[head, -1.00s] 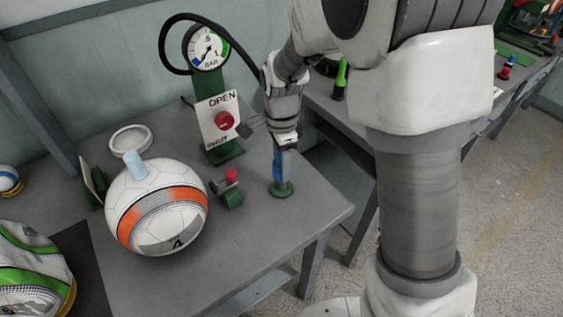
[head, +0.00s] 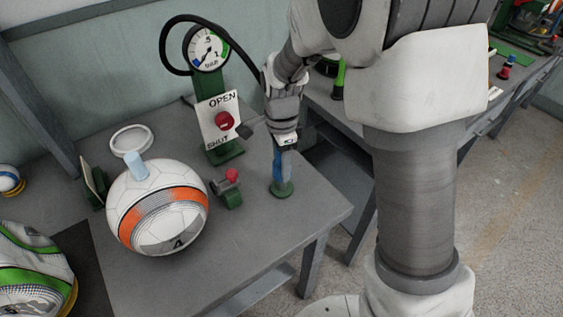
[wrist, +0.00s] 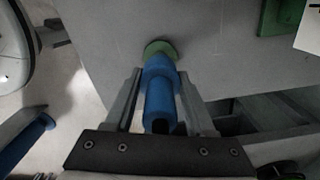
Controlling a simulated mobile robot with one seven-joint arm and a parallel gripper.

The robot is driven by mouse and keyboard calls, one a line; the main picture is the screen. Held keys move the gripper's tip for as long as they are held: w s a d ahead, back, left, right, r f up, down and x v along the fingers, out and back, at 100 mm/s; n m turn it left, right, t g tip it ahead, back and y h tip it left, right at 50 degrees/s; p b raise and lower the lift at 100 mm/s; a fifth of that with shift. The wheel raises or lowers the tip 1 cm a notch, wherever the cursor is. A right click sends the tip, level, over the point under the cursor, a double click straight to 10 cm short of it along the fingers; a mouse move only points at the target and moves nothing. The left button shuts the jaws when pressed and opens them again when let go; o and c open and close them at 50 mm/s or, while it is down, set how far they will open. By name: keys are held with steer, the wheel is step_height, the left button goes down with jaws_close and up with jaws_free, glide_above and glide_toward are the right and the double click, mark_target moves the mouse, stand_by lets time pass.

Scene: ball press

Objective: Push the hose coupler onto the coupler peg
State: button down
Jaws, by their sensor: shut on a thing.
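The blue hose coupler (wrist: 158,100) stands upright between the two fingers of my gripper (wrist: 155,85), which is shut on it. In the head view the coupler (head: 277,166) shows as a blue strip beside my gripper (head: 284,165), near the table's right edge. The green round base of the coupler peg (head: 282,189) sits on the table directly below. In the wrist view the base (wrist: 160,47) shows just past the coupler's end. The peg's shaft is hidden, and I cannot tell how far the coupler sits down on it.
A black hose (head: 203,20) loops from the pressure gauge (head: 207,48) toward my gripper. A valve panel with a red knob (head: 224,121) stands behind. A small green fixture with a red knob (head: 231,176) and a ball (head: 157,205) are to the left.

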steer(key=shift+f+b, duration=1.2)
steer(key=shift+f, duration=0.95)
steer(key=shift+c, duration=0.8)
jaws_free()
step_height(320, 180, up, 18)
steer(key=p, duration=0.3)
steer(key=shift+f+p, duration=0.25)
steer(key=shift+p, duration=0.1)
steer(key=s+d+r+n+t+p, duration=0.2)
steer(key=s+d+r+n, duration=0.4)
steer(key=s, duration=0.3)
steer(key=s+d+r+n+t+p, duration=0.3)
steer(key=s+d+r+n+p, duration=0.1)
steer(key=s+d+r+n, duration=0.2)
steer(key=s+r+n, duration=0.1)
steer(key=s+n, duration=0.1)
steer(key=s, duration=0.1)
steer(key=shift+s+d+r+t, duration=0.15)
steer(key=shift+s+d+t, duration=0.1)
steer(key=shift+s+t, duration=0.1)
